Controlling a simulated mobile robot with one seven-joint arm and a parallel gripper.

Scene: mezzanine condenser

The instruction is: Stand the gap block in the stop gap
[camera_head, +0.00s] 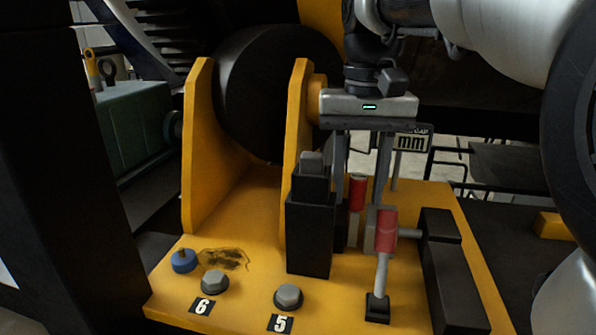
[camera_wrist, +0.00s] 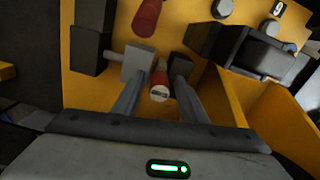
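The likely gap block has a red cylindrical grip (camera_head: 357,192) and a grey lower part. It looks upright between my fingers, low over the yellow base. Its red grip with a pale end (camera_wrist: 158,88) also shows in the wrist view. My gripper (camera_head: 360,215) points straight down around it, one finger on each side. Contact between the fingers and the block's lower part is hidden. A grey block (camera_wrist: 137,62) and a dark piece (camera_wrist: 182,72) flank the grip; the likely stop gap lies between them. Whether the block rests on the base cannot be told.
A red-handled lever (camera_head: 387,230) stands just in front of my gripper. A tall black block (camera_head: 310,235) is close on the left, a black bracket (camera_head: 455,275) on the right. Bolts (camera_head: 288,297) and a blue knob (camera_head: 184,260) sit at the front left. A "mm" sign (camera_head: 411,143) is behind.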

